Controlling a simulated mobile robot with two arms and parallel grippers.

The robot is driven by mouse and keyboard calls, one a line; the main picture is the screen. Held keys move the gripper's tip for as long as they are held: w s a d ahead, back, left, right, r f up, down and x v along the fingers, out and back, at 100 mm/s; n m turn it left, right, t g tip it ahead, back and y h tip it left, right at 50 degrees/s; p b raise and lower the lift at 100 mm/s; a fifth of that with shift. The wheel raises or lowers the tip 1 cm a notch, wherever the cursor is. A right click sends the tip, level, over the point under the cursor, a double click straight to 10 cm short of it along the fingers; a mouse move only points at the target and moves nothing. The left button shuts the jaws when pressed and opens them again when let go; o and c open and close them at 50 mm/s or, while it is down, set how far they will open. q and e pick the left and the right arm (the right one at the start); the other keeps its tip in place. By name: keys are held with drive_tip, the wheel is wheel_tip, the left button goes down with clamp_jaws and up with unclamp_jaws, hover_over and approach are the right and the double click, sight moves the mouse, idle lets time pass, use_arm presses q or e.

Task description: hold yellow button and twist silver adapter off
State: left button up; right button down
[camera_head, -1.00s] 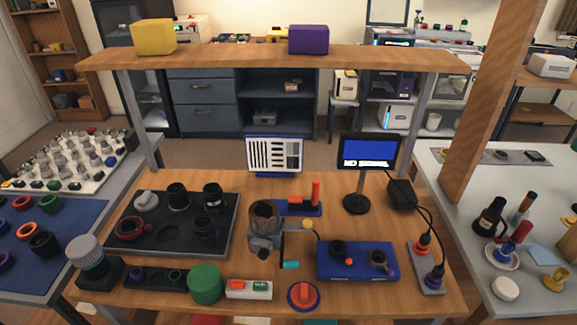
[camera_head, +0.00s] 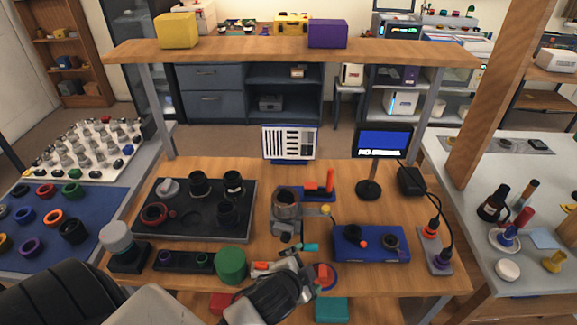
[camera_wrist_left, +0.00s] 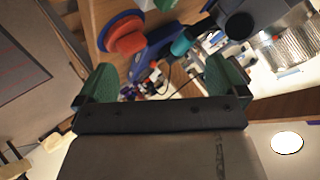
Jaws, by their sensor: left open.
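A silver-grey clamp-like device (camera_head: 284,226) stands mid-table in the head view, with a dark-topped metal cylinder (camera_head: 286,203) in it, which looks like the adapter. A small yellow button (camera_head: 326,210) shows at its right side. A teal handle (camera_head: 306,247) sticks out low in front; it also shows in the wrist view (camera_wrist_left: 181,45). My left gripper (camera_head: 305,280) is at the table's front edge, in front of the device and apart from it. In the wrist view its green-padded fingers (camera_wrist_left: 160,80) are wide apart with nothing between them. My right gripper is not seen.
A red button on a blue base (camera_wrist_left: 125,37) is close to my left gripper. A green cylinder (camera_head: 230,264) and a white switch box, partly hidden, stand beside it. A blue box (camera_head: 372,243) is to the right. A dark parts tray (camera_head: 194,209) lies left. A shelf (camera_head: 290,51) spans overhead.

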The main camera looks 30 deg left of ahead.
use_arm(q)
drive_tip(key=w+d+r+m+t+h, duration=0.3)
drive_tip(key=w+r+m+t+h, duration=0.15)
drive_tip(key=r+m, duration=0.3)
drive_tip(key=w+d+r+m+t+h, duration=0.3)
drive_tip(key=w+r+m, duration=0.2)
drive_tip(key=r+m, duration=0.25)
drive_tip(key=d+r+m+g+h, duration=0.45)
drive_tip(key=m+h, duration=0.35)
drive_tip(key=m, duration=0.4)
drive_tip(key=m+g+y+p, duration=0.2)
drive_tip(key=m+g+y, duration=1.25)
drive_tip(key=m, duration=1.05)
approach(286, 201)
drive_tip(key=shift+t, duration=0.25)
drive_tip(key=f+p, duration=0.1)
drive_tip(key=f, duration=0.4)
drive_tip(key=f+p, duration=0.1)
drive_tip(key=f, duration=0.2)
drive_tip(key=shift+s+d+f+p, duration=0.15)
drive_tip(key=shift+s+d+p, duration=0.05)
drive_tip(key=shift+s+p, duration=0.15)
drive_tip(key=shift+w+f, duration=0.1)
drive_tip(key=shift+f, duration=0.45)
